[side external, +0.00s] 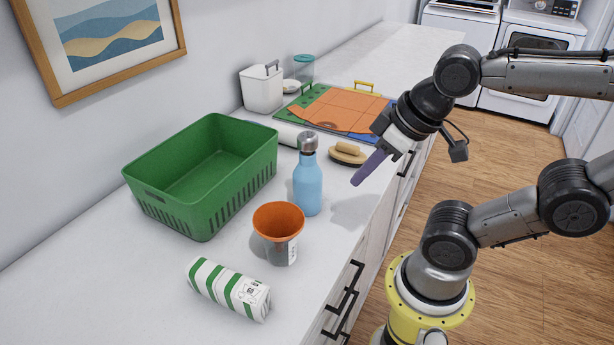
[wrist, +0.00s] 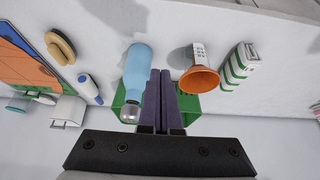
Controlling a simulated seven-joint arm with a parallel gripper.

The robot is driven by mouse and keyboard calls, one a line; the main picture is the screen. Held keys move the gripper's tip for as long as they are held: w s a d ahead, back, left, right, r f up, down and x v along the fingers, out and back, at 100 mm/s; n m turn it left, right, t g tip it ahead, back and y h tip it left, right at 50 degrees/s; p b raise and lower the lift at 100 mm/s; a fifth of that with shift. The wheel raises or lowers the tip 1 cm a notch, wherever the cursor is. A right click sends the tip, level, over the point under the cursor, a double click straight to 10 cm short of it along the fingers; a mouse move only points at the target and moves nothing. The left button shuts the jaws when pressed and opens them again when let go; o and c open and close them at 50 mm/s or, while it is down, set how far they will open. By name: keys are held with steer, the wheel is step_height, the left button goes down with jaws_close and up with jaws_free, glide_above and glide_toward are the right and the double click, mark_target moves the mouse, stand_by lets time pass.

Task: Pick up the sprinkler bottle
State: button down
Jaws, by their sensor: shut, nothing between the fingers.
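A light blue bottle (side external: 307,187) with a silver cap stands upright on the counter; it is the upright bottle in view. In the wrist view the blue bottle (wrist: 137,72) appears just left of the purple fingers. My gripper (side external: 356,181) is above the counter's front edge, to the right of the bottle and apart from it. Its fingers (wrist: 160,76) are together with nothing between them. A white cylindrical item with a blue part (wrist: 90,89) lies behind the bottle; in the side view it is partly hidden (side external: 287,132).
A green basket (side external: 208,211) is left of the bottle. An orange cup (side external: 278,222) stands in front of it, with a green-striped package (side external: 229,288) nearer. A brush (side external: 347,154), a board (side external: 339,109) and a white container (side external: 262,89) are behind.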

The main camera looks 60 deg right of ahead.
jaws_free()
stand_by(0.6)
